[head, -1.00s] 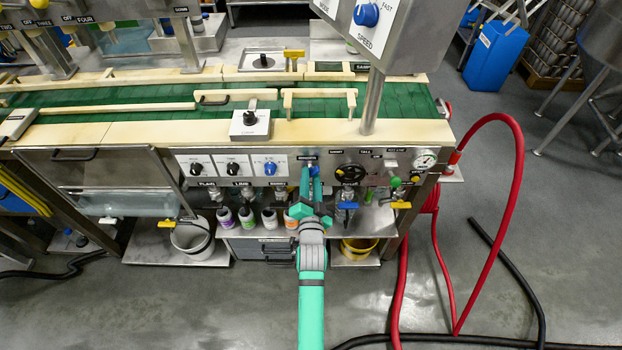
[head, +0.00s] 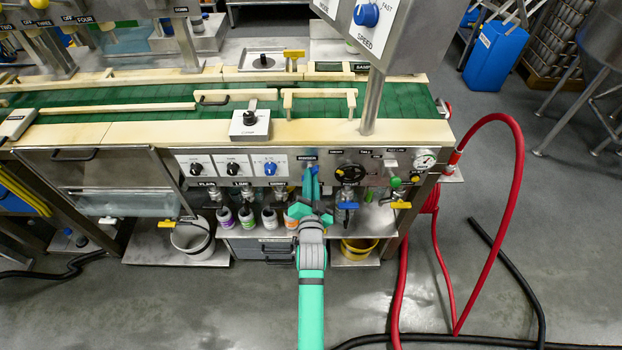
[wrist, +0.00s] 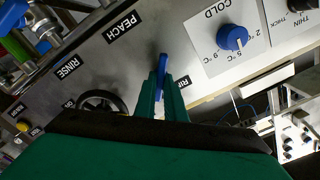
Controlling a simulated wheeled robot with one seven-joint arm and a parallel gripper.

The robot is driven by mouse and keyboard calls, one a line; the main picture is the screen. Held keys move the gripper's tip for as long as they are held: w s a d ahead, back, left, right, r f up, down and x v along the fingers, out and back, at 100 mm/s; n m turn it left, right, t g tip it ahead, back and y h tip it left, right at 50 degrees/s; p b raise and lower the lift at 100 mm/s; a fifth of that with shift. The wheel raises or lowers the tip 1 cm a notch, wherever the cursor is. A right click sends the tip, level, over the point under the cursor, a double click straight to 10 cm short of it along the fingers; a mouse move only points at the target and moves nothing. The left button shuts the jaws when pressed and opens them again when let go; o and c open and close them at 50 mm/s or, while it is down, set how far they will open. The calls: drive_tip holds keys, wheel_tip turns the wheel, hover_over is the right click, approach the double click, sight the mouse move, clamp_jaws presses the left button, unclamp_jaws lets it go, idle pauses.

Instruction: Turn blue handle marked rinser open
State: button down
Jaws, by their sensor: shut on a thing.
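The blue handle (wrist: 163,64) sticks out of the steel panel as a thin blue lever between my fingers in the wrist view. In the head view it is a small blue spot (head: 314,170) under a black label (head: 307,158), mostly covered by my fingers. My gripper (head: 310,178) is shut on the handle, with its green fingers (wrist: 163,90) on either side of it. The handle's tip shows past the fingers; its base and exact angle are hard to tell.
A black handwheel (head: 350,173) and a blue valve handle (head: 348,205) sit just right of my gripper. Dials, including a blue one (head: 270,168), are to the left. Several bottles (head: 247,217) stand below left. A red hose (head: 520,180) loops at the right.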

drive_tip(key=shift+n, duration=3.8)
drive_tip(key=c, duration=1.8)
unclamp_jaws()
drive_tip(key=shift+a, duration=0.1)
drive_tip(key=s, duration=1.1)
